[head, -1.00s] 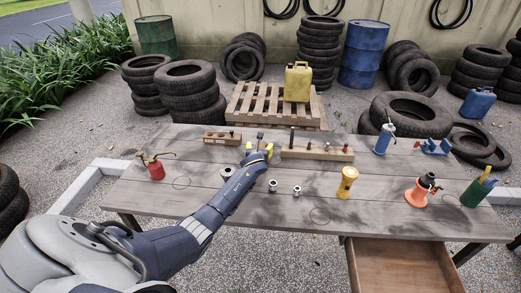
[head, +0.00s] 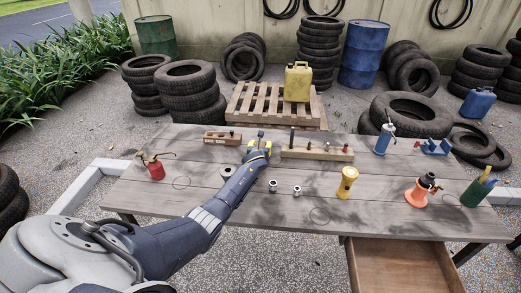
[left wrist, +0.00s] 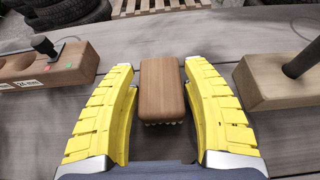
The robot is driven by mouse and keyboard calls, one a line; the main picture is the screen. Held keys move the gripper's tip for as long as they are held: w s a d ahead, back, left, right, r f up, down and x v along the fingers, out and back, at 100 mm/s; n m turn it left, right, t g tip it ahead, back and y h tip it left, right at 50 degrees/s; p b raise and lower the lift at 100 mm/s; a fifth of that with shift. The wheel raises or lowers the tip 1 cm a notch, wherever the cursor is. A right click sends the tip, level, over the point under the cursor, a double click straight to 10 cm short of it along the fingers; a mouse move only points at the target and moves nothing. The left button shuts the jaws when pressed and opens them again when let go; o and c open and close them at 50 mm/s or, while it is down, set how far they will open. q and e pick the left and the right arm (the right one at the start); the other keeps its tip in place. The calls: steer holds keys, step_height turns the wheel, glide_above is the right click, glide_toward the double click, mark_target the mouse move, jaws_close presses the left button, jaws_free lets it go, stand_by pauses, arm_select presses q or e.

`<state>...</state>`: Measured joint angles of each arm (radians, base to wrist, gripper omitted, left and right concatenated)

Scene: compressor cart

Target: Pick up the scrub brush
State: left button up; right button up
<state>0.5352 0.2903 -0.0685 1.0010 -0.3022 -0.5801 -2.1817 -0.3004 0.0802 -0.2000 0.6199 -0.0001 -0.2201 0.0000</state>
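The scrub brush (left wrist: 163,88) is a brown wooden block with pale bristles showing at its lower edge in the left wrist view. It lies between the two yellow fingers of my left gripper (left wrist: 160,85). A narrow gap shows on the brush's left side; on its right side the finger is very close, and I cannot tell whether it touches. In the head view my left gripper (head: 258,150) is over the back middle of the table, and the brush is mostly or wholly hidden by it. My right gripper is not in view.
A wooden block with small tools (head: 222,138) stands left of the gripper and a longer wooden block with pegs (head: 318,153) stands close on its right. A yellow flashlight (head: 347,182) and small metal sockets (head: 297,190) are nearer the front. The table (head: 240,222) is bare at front left.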

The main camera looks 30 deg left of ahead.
arm_select(q)
steer(key=c, duration=0.8)
steer(key=shift+r, duration=0.15)
